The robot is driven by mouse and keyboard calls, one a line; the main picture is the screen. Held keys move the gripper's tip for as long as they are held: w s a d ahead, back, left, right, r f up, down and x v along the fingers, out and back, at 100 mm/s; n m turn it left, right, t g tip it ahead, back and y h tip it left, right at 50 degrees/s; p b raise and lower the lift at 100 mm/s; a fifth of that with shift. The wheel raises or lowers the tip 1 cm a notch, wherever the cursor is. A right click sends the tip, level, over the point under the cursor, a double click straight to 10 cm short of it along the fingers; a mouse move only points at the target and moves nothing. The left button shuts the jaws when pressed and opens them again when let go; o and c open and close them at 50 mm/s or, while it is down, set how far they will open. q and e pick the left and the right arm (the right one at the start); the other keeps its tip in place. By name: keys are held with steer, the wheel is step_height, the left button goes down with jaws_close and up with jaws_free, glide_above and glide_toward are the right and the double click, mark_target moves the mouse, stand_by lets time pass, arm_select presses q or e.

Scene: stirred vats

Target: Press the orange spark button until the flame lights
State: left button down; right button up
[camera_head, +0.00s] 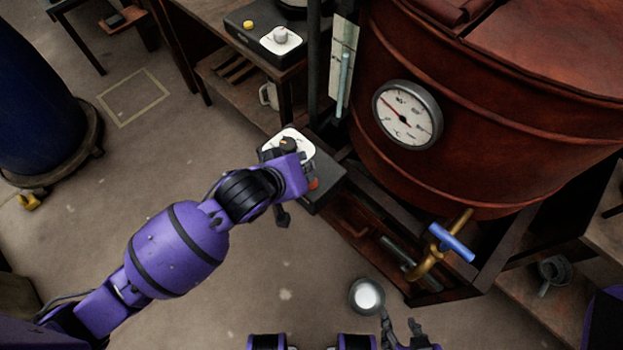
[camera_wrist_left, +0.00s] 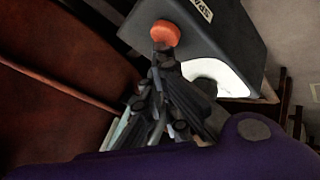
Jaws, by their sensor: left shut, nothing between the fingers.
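The orange spark button (camera_wrist_left: 165,33) sits on a dark control box (camera_wrist_left: 215,45) with partly visible "SPA" lettering. In the head view the button (camera_head: 313,183) shows as a small orange-red patch beside my left wrist, on the box (camera_head: 325,168) below the vat. My left gripper (camera_wrist_left: 162,58) is shut and empty, its tips right at the button's edge; I cannot tell whether they touch. In the head view my left gripper (camera_head: 283,215) is mostly hidden by its wrist. My right gripper (camera_head: 402,328) is at the bottom edge, fingers apart. No flame is visible.
A red-brown vat (camera_head: 480,110) with a round gauge (camera_head: 407,115) stands behind the box. A brass tap with a blue handle (camera_head: 452,243) juts out below it. A metal cup (camera_head: 367,296) is near the front. Another control box (camera_head: 275,35) is at the back.

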arm_select(q)
steer(key=shift+f, duration=0.45)
stand_by(0.5)
steer(key=shift+r, duration=0.1)
arm_select(e)
steer(key=shift+r, duration=0.15)
arm_select(q)
steer(key=shift+r+p, duration=0.8)
steer(key=shift+p, duration=0.45)
arm_select(e)
steer(key=shift+w+r, duration=0.3)
steer(key=shift+r, duration=0.3)
steer(key=shift+w+r, duration=0.25)
steer(key=shift+r, duration=0.35)
arm_select(q)
steer(key=shift+r+p, duration=0.6)
step_height(320, 180, up, 2)
steer(key=shift+p, duration=1.1)
steer(key=shift+r+p, duration=0.9)
steer(key=shift+p, duration=0.2)
arm_select(e)
steer(key=w+r+t, duration=0.1)
steer(key=w+r, duration=0.2)
steer(key=r, duration=0.3)
steer(key=shift+r, duration=0.2)
